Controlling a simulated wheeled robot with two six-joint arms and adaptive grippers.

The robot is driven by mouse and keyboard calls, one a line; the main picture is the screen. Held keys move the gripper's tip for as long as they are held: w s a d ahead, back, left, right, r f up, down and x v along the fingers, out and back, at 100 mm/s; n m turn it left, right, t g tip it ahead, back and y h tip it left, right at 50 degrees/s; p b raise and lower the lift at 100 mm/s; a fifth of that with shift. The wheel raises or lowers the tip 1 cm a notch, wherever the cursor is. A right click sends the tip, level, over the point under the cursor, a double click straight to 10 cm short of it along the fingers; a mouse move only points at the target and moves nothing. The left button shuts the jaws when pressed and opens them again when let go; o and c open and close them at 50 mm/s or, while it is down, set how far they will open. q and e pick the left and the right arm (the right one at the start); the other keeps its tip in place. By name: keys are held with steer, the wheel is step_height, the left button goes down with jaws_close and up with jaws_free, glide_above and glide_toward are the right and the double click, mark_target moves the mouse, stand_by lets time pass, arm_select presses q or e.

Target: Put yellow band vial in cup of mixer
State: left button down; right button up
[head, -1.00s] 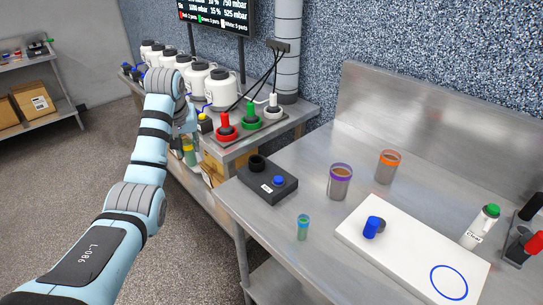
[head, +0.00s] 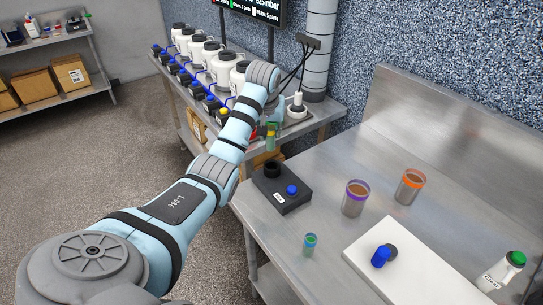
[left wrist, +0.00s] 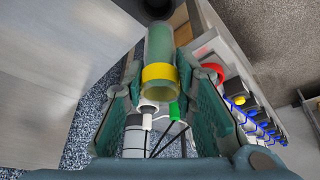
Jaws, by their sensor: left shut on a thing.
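My left gripper (head: 272,118) is shut on the yellow band vial (head: 271,141), a greenish clear tube. In the left wrist view the vial (left wrist: 159,46) sits between the fingers of the gripper (left wrist: 170,73), with its yellow band at the near end. The mixer is a dark box with a blue button and a black cup (head: 272,168) on top. The cup's inside is hard to see. My right gripper is not in view.
A vial with a blue band (head: 310,244) stands in front of the mixer. A purple-rimmed jar (head: 355,199) and an orange-rimmed jar (head: 410,187) stand to the right. A white board (head: 415,270) lies in front. White bottles (head: 202,52) line the back bench.

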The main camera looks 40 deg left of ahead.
mark_target(273, 146)
arm_select(q)
steer(key=x, duration=0.4)
steer(key=s+d+x, duration=0.1)
steer(key=x, duration=0.1)
steer(key=shift+w+f, duration=0.15)
steer(key=shift+f, duration=0.5)
steer(key=f, duration=0.2)
steer(key=s+f, duration=0.1)
steer(key=shift+d+f, duration=0.25)
steer(key=shift+d, duration=0.05)
steer(key=shift+s, duration=0.1)
steer(key=shift+w+a+f, duration=0.25)
steer(key=shift+w, duration=0.1)
steer(key=c, duration=1.3)
jaws_free()
steer(key=shift+w+a+f, duration=0.1)
steer(key=shift+w, duration=0.15)
steer(key=shift+s+d+r, duration=0.2)
steer(key=shift+s+r, duration=0.1)
steer(key=shift+r, duration=0.2)
steer(key=v, duration=1.1)
steer(key=shift+s+r, duration=0.1)
steer(key=shift+r, duration=0.2)
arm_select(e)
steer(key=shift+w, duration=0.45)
arm_select(q)
steer(key=shift+f, duration=0.1)
